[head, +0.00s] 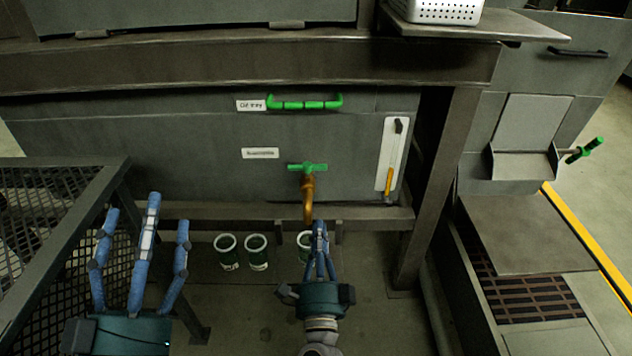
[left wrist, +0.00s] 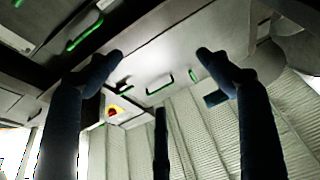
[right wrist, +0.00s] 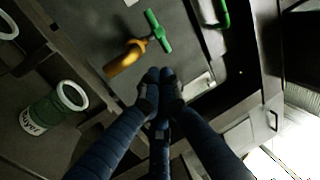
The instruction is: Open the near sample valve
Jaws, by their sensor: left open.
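The sample valve has a green T-shaped handle (head: 308,168) above a curved brass spout (head: 308,200) on the front of the grey machine. In the right wrist view, the green handle (right wrist: 158,32) and brass spout (right wrist: 125,58) lie just beyond the fingertips. My right gripper (head: 320,226) has its fingers together, below and slightly right of the spout in the head view. Its fingertips (right wrist: 160,75) look empty and apart from the handle. My left gripper (head: 148,212) is open and empty at the left, away from the valve.
Several green-and-white cups stand below the machine, including one (head: 256,252) left of the spout and another (head: 304,246) partly hidden by my right gripper. A green drawer handle (head: 304,102) sits above. A mesh-topped frame (head: 72,168) is at left; a steel post (head: 440,185) stands right.

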